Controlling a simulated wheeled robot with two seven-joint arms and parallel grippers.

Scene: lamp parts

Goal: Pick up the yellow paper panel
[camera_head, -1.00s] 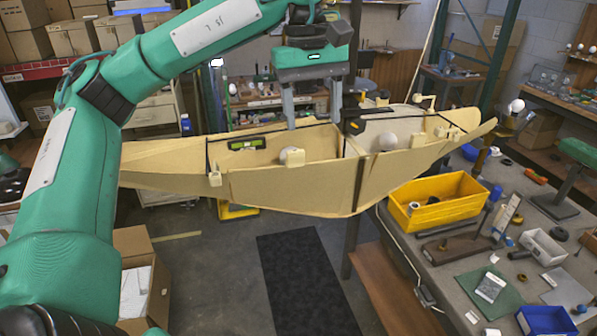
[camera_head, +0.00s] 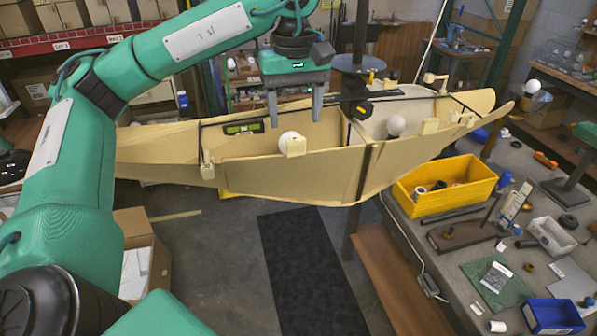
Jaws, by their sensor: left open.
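The yellow paper panel (camera_head: 300,182) forms the near side of a long, boat-shaped lamp body held up in the middle of the head view, above the floor. I cannot tell exactly where one panel ends and another begins. My left gripper (camera_head: 294,112) points down over the lamp's open top, with its two grey fingers apart and nothing visible between them. Its fingertips are close to the panels, but I cannot tell whether they touch. My right gripper is not in view.
White bulbs (camera_head: 395,125), a green level (camera_head: 243,128) and dark rods sit in the lamp body. A workbench (camera_head: 440,268) with a yellow bin (camera_head: 447,203) and a blue bin (camera_head: 556,318) stands at right. A cardboard box (camera_head: 150,260) is at lower left.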

